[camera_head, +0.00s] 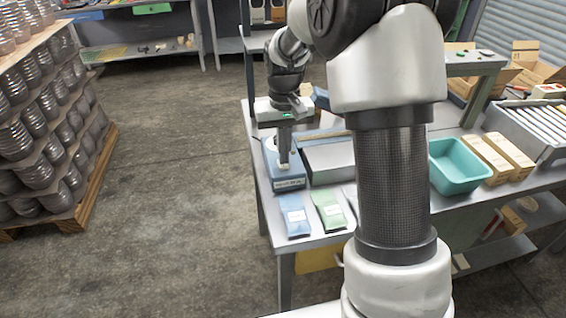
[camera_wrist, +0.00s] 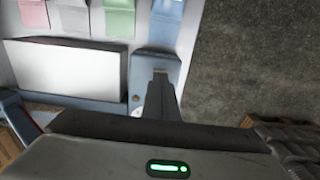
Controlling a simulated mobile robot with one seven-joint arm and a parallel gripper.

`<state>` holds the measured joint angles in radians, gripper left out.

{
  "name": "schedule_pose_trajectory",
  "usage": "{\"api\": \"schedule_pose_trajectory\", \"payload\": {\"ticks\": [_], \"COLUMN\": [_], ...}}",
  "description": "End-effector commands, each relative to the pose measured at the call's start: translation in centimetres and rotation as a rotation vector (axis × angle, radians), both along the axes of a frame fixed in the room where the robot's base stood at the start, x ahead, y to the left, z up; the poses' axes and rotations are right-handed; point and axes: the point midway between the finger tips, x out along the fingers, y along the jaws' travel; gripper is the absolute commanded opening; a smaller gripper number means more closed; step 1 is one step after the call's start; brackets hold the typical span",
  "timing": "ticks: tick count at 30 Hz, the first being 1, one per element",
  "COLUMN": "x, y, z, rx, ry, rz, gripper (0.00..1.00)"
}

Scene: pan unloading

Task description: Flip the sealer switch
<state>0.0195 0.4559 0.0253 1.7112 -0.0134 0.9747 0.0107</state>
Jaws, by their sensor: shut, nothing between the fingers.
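The sealer seems to be the blue box (camera_head: 290,183) with a pale label on its front, at the left end of the table. It also shows in the wrist view (camera_wrist: 150,58). My gripper (camera_head: 284,164) points down over this box, its fingers together and empty. In the wrist view the fingertips (camera_wrist: 160,73) lie over the box's top. I cannot tell whether they touch it. A small round brownish spot (camera_wrist: 137,98) shows left of the fingers; I cannot tell whether it is the switch. The fingers may hide part of the switch area.
A flat grey-topped unit (camera_head: 330,160) stands right beside the blue box. A blue pouch (camera_head: 297,216) and a green pouch (camera_head: 329,210) lie in front. A teal bin (camera_head: 460,168) and cartons are further right. Stacked cans (camera_head: 45,110) stand across the open floor.

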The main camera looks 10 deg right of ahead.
Motion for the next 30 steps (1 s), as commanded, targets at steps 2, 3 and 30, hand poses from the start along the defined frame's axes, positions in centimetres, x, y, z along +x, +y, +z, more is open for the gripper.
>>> {"api": "schedule_pose_trajectory", "payload": {"ticks": [2,3,30], "x": [0.0,0.0,0.0], "y": [0.0,0.0,0.0], "z": [0.0,-0.1,-1.4], "rx": [0.0,0.0,0.0], "ry": [0.0,0.0,0.001], "rz": [0.0,0.0,0.0], "gripper": [0.0,0.0,0.0]}}
